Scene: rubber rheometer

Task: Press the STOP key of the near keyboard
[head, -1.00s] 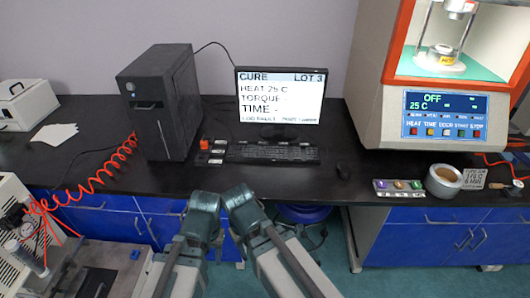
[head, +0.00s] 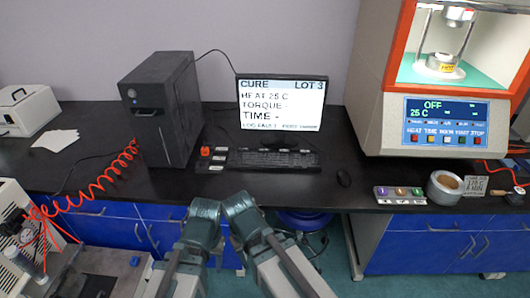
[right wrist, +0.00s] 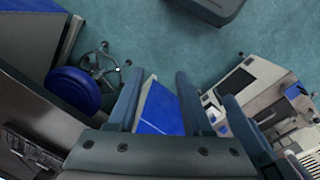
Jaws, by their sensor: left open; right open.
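The rheometer's front panel (head: 445,123) at the right has a blue screen reading OFF and 25 C. Below it is a key row labelled HEAT, TIME, DOOR, START and STOP; the STOP key (head: 478,139) is at its right end. A black keyboard (head: 272,160) lies on the bench before the monitor; its key labels are too small to read. My left gripper (head: 217,242) is open, low in front of the bench and partly hidden by its arm. My right gripper (right wrist: 156,85) is open and empty above the floor in the right wrist view. Both are apart from the panel and keyboard.
A monitor (head: 282,103) shows CURE, LOT 3. A dark computer tower (head: 160,110), a small strip with a red block (head: 205,151) and a mouse (head: 344,178) stand nearby. A tray of coloured pieces (head: 400,195) and a tape-like ring (head: 444,187) lie at right. A stool (head: 305,220) is under the bench.

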